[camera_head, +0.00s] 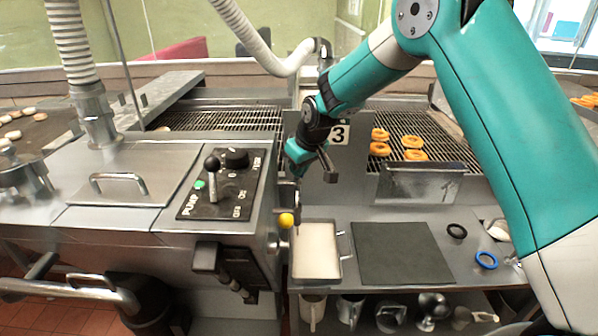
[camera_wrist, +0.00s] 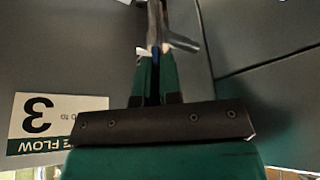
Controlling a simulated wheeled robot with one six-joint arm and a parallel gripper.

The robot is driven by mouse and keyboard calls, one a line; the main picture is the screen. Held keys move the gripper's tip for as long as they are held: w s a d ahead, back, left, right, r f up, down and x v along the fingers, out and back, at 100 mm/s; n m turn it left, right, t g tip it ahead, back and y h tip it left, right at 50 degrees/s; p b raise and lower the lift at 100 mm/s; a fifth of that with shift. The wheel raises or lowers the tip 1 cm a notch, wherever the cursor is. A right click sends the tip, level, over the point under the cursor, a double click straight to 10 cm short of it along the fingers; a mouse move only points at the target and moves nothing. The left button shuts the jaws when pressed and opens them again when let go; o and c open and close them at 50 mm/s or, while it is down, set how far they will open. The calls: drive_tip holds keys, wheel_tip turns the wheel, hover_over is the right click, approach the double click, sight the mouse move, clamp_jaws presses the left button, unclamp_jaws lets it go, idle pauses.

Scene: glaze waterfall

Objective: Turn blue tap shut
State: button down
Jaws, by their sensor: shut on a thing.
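In the wrist view my gripper (camera_wrist: 150,75) is closed, its two green fingers close together around a narrow part of a metal fitting. A small blue bit of the blue tap (camera_wrist: 155,54) shows between the fingertips, with a grey metal stem and a side spout or lever (camera_wrist: 182,43) beyond it. The rest of the tap is hidden by the fingers. In the head view my gripper (camera_head: 293,176) is beside the right end of the steel machine, in front of the number 3 plate. The blue part cannot be made out there.
A yellow ball knob (camera_head: 286,220) is just below my gripper. A pale tray (camera_head: 316,251) and a dark mat (camera_head: 403,252) lie on the bench. The pump panel (camera_head: 222,184) with its black-knobbed lever is to the left. Doughnuts (camera_head: 413,141) sit on the rack behind.

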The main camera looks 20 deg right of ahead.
drive_tip(key=m, duration=0.2)
drive_tip(key=m+h+b, duration=0.1)
drive_tip(key=m, duration=0.1)
drive_tip(key=shift+a+m+t+h, duration=0.15)
drive_tip(key=shift+m+t+h, duration=0.15)
drive_tip(key=shift+m+h, duration=0.8)
drive_tip(key=shift+m, duration=1.1)
drive_tip(key=shift+b, duration=0.3)
drive_tip(key=c, duration=1.3)
unclamp_jaws()
drive_tip(key=shift+r, duration=0.1)
drive_tip(key=b+v, duration=0.2)
drive_tip(key=v, duration=1.5)
drive_tip(key=shift+r, duration=0.25)
